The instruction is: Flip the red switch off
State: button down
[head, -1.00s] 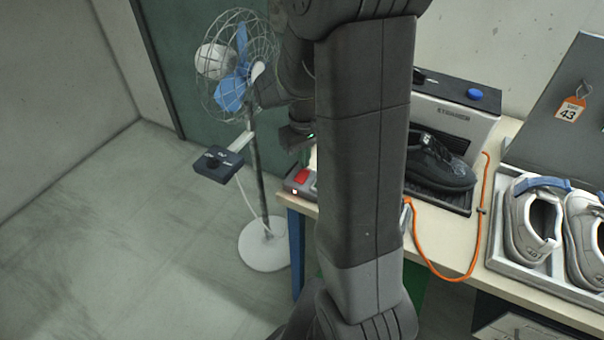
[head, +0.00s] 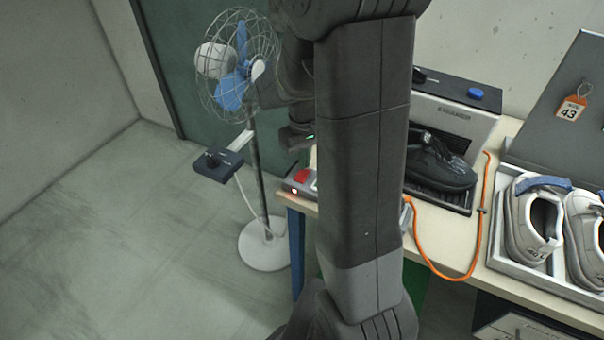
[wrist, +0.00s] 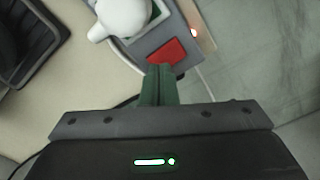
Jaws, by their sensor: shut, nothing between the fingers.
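The red switch (wrist: 167,53) is a red rocker on a grey box (wrist: 188,14) at the table's edge. In the wrist view it lies just beyond my gripper (wrist: 160,70), whose green fingers are together and empty. The fingertips overlap the switch's near edge in the picture; I cannot tell whether they touch it. A small light (wrist: 194,32) glows on the box beside the switch. The head view also shows the red switch (head: 302,176) at the table's left corner, with part of its box hidden behind my arm. My fingertips are hidden there.
A white rounded object (wrist: 122,18) stands close to the switch. A wire-cage fan (head: 232,75) with a control box (head: 218,165) stands left of the table. A black shoe (head: 440,163), an orange cable (head: 480,220) and a tray of light shoes (head: 560,275) are on the table.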

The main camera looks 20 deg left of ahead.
aim_at(304, 172)
jog(key=shift+f+b, duration=0.7)
jog(key=shift+f, duration=0.35)
dwell(0.4)
jog(key=shift+r+p, duration=2.85)
jog(key=shift+r, duration=0.75)
jog(key=shift+f, duration=0.1)
notch_tip(304, 172, down, 7)
jog(key=b, duration=0.6)
jog(key=shift+r+p, duration=0.3)
jog(key=shift+p, duration=0.1)
notch_tip(304, 172, up, 8)
jog(key=p, duration=0.6)
jog(key=shift+r, duration=0.25)
